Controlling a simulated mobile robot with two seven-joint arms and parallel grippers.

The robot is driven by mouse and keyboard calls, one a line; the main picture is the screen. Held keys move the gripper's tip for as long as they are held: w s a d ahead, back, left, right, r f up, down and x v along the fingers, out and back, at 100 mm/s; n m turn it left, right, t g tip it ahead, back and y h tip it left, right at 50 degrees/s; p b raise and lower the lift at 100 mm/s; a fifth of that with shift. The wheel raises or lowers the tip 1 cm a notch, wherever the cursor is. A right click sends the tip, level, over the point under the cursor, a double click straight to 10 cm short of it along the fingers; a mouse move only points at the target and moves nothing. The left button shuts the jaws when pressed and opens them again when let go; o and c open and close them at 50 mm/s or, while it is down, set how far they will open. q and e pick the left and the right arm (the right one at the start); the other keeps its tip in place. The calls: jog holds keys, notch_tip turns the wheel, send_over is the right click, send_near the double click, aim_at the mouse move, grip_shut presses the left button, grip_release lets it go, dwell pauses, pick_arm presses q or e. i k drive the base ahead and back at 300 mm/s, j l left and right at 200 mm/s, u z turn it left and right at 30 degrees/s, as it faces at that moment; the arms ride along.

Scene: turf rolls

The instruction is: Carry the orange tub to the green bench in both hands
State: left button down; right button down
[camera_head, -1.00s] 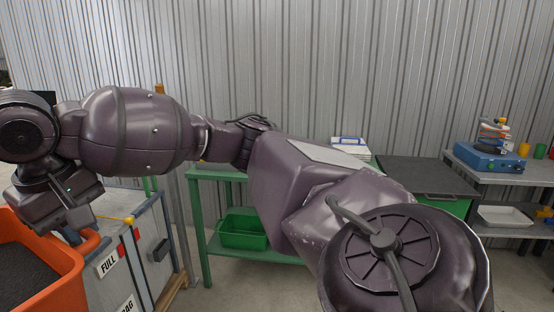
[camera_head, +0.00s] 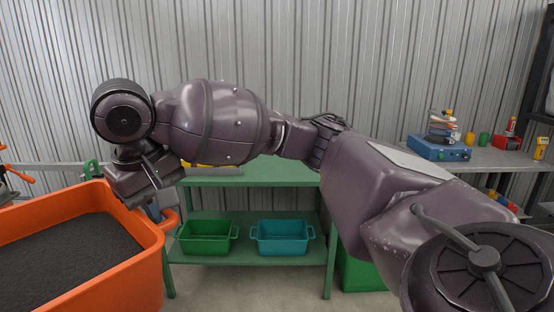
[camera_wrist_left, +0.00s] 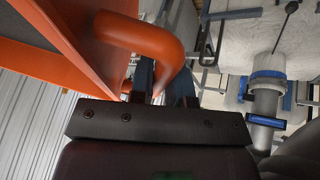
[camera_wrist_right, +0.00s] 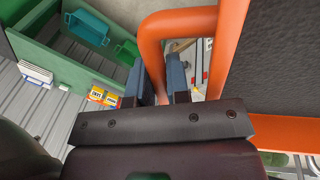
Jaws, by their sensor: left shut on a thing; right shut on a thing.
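The orange tub (camera_head: 150,265) fills the lower left of the head view, with dark, soil-like material inside. My right gripper (camera_head: 160,206) is shut on the handle at its right end; this handle also shows in the right wrist view (camera_wrist_right: 150,50). My left gripper (camera_wrist_left: 163,78) is shut on another orange tub handle (camera_wrist_left: 140,35) in the left wrist view and is outside the head view. The green bench (camera_head: 255,173) stands ahead against the wall, beyond the tub and partly hidden by my right arm. The tub appears apart from it.
A green bin (camera_head: 205,238) and a teal bin (camera_head: 282,238) sit on the bench's lower shelf. A yellow item (camera_head: 195,164) lies on the bench top, partly hidden by my arm. At right, a grey shelf holds a blue device (camera_head: 438,148). Some floor shows below the bench.

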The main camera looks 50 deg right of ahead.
aim_at(295, 167)
jog(key=z, duration=1.5)
jog(key=i+z, duration=0.2)
jog(key=i, duration=1.85)
